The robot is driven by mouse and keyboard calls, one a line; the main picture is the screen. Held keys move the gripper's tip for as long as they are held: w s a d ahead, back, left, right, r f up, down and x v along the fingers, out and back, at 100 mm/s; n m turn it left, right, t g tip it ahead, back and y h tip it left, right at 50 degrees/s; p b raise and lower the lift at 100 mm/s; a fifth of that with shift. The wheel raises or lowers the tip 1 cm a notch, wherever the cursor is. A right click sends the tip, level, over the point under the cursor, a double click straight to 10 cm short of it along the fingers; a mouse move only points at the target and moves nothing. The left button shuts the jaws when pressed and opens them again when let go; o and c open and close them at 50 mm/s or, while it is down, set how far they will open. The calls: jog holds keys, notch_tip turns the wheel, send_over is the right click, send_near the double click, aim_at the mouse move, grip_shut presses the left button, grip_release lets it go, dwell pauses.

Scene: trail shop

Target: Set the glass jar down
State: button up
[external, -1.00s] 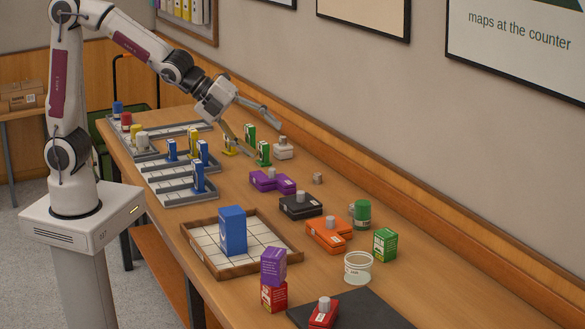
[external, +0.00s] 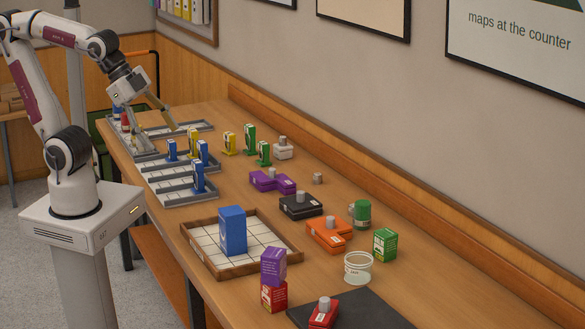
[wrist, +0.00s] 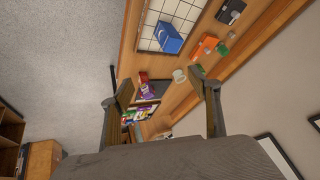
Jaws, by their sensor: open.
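A clear, round jar (external: 358,267) with a pale label stands upright on the table at the front right in the external view. It also shows in the wrist view (wrist: 180,76), between and well beyond my fingers. A second jar, with a green upper part (external: 361,212), stands farther back beside the orange case; I cannot tell which is the task's glass jar. My gripper (external: 148,120) is open over the far left racks, its fingers spread and pointing down. In the wrist view nothing is between the fingertips (wrist: 160,90). The gripper is far from both jars.
Grey racks (external: 178,194) hold blue and yellow pieces. A wooden tray (external: 283,262) holds a tall blue box (external: 232,231). Purple, black and orange cases (external: 328,234) line the middle. A purple box on a red box (external: 273,296) and a green box (external: 385,244) flank the clear jar.

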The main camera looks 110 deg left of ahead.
jog(key=s+d+f+n+g+h, duration=0.1)
jog(key=s+d+n, duration=0.1)
jog(key=s, duration=0.4)
jog(key=shift+s+d+f+n, duration=0.3)
jog(key=shift+s+d+n, duration=0.1)
jog(key=shift+n, duration=0.2)
dwell(0.7)
